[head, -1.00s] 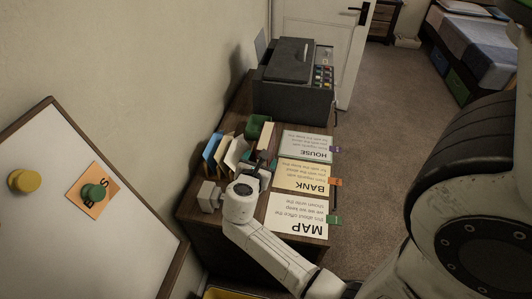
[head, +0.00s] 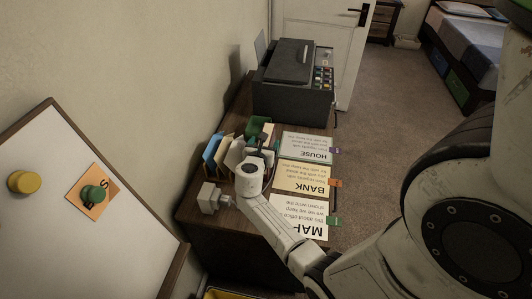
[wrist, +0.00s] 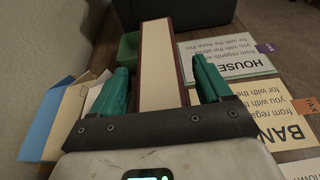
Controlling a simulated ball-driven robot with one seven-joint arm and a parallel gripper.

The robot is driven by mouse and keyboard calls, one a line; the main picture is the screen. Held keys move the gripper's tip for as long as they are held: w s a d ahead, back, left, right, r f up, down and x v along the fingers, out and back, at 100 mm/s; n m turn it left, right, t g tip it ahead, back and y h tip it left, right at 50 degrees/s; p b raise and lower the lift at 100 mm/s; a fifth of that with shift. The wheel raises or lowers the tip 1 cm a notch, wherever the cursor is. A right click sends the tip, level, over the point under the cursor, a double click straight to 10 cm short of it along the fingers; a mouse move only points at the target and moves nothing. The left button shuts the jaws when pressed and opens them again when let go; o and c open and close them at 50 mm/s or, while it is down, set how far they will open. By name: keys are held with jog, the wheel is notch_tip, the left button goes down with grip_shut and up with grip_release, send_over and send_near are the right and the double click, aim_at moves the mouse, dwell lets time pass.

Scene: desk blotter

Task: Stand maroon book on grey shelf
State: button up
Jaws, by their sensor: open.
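The maroon book (wrist: 164,80) stands between my gripper's teal fingers in the wrist view, its cream page edges facing the camera and maroon cover edges showing at the sides. My gripper (wrist: 159,63) is open, one finger on each side of the book, with a gap at least on the left. In the head view my wrist hides most of the fingers and the book. I cannot make out a grey shelf for certain in either view.
Blue and pale folders (head: 213,152) stand left of my gripper, with a green container (head: 258,128) behind. HOUSE (head: 306,147), BANK (head: 302,178) and MAP (head: 300,215) cards lie to the right. A dark printer (head: 292,85) fills the desk's far end. A light grey block (head: 208,197) sits near the desk's left edge.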

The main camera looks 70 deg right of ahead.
jog(key=shift+d+f, duration=0.2)
jog(key=shift+d, duration=0.3)
grip_shut()
dwell(0.4)
jog(key=shift+w+r, duration=0.1)
